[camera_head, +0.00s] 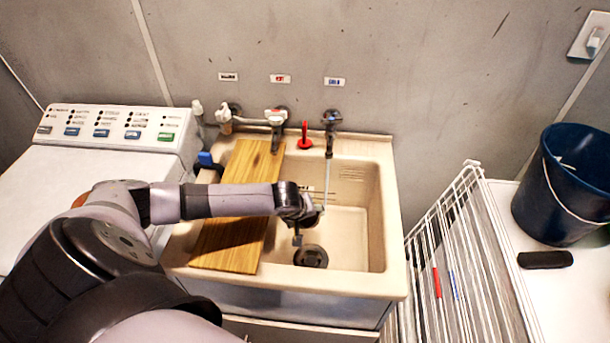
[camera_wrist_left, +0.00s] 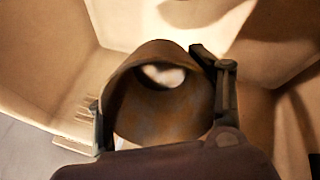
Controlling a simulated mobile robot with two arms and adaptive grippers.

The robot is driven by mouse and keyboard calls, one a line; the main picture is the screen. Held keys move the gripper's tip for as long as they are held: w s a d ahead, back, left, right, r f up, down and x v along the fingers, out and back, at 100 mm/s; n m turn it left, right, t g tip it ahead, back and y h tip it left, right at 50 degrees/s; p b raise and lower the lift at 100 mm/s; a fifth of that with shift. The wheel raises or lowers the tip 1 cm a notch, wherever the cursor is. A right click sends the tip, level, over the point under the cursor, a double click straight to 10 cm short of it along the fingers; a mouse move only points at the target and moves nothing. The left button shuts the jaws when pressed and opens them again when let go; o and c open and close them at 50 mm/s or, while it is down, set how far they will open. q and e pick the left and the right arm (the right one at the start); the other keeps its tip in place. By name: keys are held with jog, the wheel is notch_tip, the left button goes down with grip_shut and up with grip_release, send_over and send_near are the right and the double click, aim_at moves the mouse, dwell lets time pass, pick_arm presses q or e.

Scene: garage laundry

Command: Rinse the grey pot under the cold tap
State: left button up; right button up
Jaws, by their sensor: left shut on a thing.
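My left gripper (camera_head: 300,212) reaches over the right part of the sink basin (camera_head: 360,232). In the left wrist view my left gripper (camera_wrist_left: 165,95) has a finger on each side of a round, hollow, brownish-grey pot (camera_wrist_left: 165,112) and is shut on it. A pale bright patch shows inside the pot. In the head view the gripper mostly hides the pot. The cold tap (camera_head: 330,132), under the blue label, has a thin pale stream (camera_head: 326,180) running down to the gripper and pot. My right gripper is not in view.
A wooden board (camera_head: 235,215) covers the sink's left part. A dark round drain (camera_head: 311,256) lies in the basin. A red handle (camera_head: 304,138) stands beside the cold tap. A white wire rack (camera_head: 450,260) and a blue bucket (camera_head: 565,185) are at the right.

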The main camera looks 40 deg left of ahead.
pick_arm(q)
jog(key=shift+w+a+f+b, duration=0.1)
jog(key=shift+w+f+b, duration=0.1)
jog(key=shift+w+b, duration=0.25)
jog(key=shift+w+a+f+b, duration=0.1)
jog(key=shift+w+f+b, duration=0.15)
jog(key=shift+w, duration=0.2)
jog(key=shift+w+a+f+b, duration=0.1)
jog(key=shift+w+b, duration=0.75)
jog(key=w+a+f+b, duration=0.1)
jog(key=w+b, duration=0.5)
jog(key=w, duration=0.3)
jog(key=shift+a+f, duration=0.15)
jog(key=shift+f, duration=0.1)
jog(key=shift+r, duration=0.1)
jog(key=shift+d+p, duration=0.4)
jog(key=shift+d, duration=0.15)
